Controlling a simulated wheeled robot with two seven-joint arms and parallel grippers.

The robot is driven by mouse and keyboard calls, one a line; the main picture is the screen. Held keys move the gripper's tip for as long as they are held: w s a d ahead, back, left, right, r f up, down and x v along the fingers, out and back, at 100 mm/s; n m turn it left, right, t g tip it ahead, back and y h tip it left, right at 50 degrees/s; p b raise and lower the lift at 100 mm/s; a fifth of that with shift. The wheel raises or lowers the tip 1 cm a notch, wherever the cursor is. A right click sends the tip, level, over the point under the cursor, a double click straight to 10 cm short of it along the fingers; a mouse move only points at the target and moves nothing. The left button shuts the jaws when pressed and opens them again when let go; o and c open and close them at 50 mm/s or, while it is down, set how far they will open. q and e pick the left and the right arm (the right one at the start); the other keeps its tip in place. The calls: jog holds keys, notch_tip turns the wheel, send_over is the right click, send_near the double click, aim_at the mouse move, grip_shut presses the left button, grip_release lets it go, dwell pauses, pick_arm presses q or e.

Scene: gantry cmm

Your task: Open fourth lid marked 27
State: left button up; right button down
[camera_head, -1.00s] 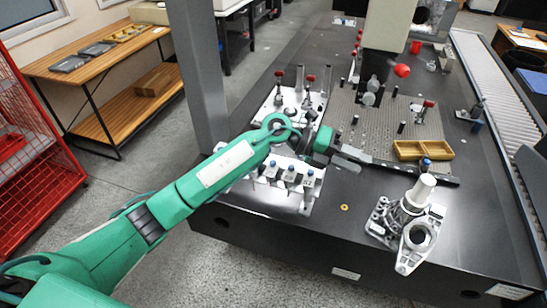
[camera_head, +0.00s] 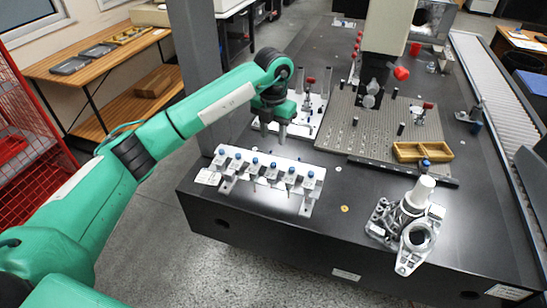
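A pale metal rack (camera_head: 305,209) stands on the front left of the dark table and carries a row of several small grey units with blue knobs. The fourth from the left (camera_head: 272,171) looks like the others and stands level in the row. Any number markings are too small to read. My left gripper (camera_head: 273,137) points down above and behind the middle of the row, apart from the knobs. Its two fingers are spread with nothing between them. My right gripper is not in view.
A metal casting (camera_head: 405,225) stands front right. A grey column (camera_head: 200,60) rises left of my gripper.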

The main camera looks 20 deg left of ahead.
aim_at(273, 163)
pick_arm(q)
notch_tip(273, 163, down, 9)
jog(key=shift+f+p, duration=0.1)
jog(key=shift+p, duration=0.65)
jog(key=shift+f, duration=0.4)
jog(key=c, duration=0.7)
grip_shut()
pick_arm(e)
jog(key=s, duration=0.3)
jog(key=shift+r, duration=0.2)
